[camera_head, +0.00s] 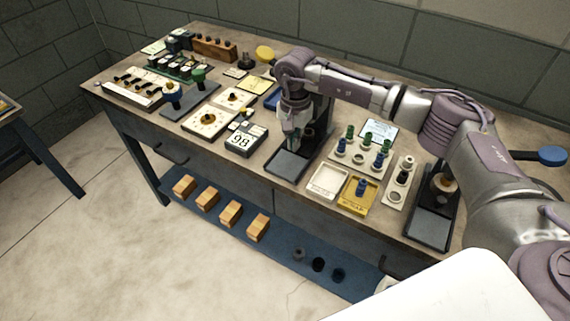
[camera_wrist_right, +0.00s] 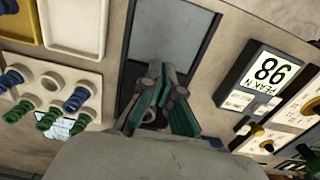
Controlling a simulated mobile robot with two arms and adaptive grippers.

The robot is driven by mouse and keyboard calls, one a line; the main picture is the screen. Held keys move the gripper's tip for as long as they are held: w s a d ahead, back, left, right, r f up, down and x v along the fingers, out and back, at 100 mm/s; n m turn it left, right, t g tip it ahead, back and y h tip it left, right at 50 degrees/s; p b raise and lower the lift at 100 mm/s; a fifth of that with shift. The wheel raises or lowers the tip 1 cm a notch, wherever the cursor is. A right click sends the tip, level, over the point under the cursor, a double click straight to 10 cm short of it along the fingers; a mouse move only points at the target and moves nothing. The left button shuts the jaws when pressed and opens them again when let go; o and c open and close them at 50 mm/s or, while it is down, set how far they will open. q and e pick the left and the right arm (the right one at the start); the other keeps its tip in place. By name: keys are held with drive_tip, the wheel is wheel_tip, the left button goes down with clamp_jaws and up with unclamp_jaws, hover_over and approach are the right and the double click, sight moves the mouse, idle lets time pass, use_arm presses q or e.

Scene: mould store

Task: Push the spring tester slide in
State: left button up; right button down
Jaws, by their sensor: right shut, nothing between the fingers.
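The spring tester is a black stand with an upright column and a flat dark base plate (camera_head: 289,163). I cannot tell for sure which part is its slide, because my gripper and arm cover much of the stand. My right gripper (camera_head: 293,141) is shut and empty, pointing down over the back part of this base. In the wrist view the base plate (camera_wrist_right: 178,30) lies beyond the green fingers of the gripper (camera_wrist_right: 165,80), with a round pale part partly hidden between them. A box with a display reading 98 and PEAK N (camera_head: 240,141) stands beside it, also in the wrist view (camera_wrist_right: 268,75).
A white holder with blue and green springs (camera_head: 362,157), a white tray (camera_head: 327,182) and a yellow tray (camera_head: 359,194) lie right of the stand. A second black stand (camera_head: 430,228) is farther right. Gauges and blocks fill the left bench. Wooden blocks (camera_head: 231,213) sit below.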

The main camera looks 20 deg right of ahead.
drive_tip(key=shift+d, duration=0.1)
drive_tip(key=shift+s+a+r+p, duration=0.3)
drive_tip(key=shift+a+r+p, duration=0.2)
drive_tip(key=shift+r, duration=0.1)
drive_tip(key=shift+s+a+r, duration=0.4)
drive_tip(key=shift+s+a, duration=0.05)
drive_tip(key=shift+a, duration=0.05)
drive_tip(key=shift+s+a+r+p, duration=0.1)
drive_tip(key=shift+a+r+p, duration=0.15)
drive_tip(key=shift+r+p, duration=0.55)
drive_tip(key=shift+s+a+r+p, duration=0.3)
drive_tip(key=shift+r+p, duration=0.15)
drive_tip(key=shift+r, duration=0.45)
drive_tip(key=shift+s+a+r+p, duration=0.25)
drive_tip(key=shift+a+r+p, duration=0.15)
drive_tip(key=shift+r, duration=0.5)
drive_tip(key=shift+s+a+r+p, duration=0.25)
drive_tip(key=shift+r+p, duration=0.2)
drive_tip(key=shift+r, duration=0.45)
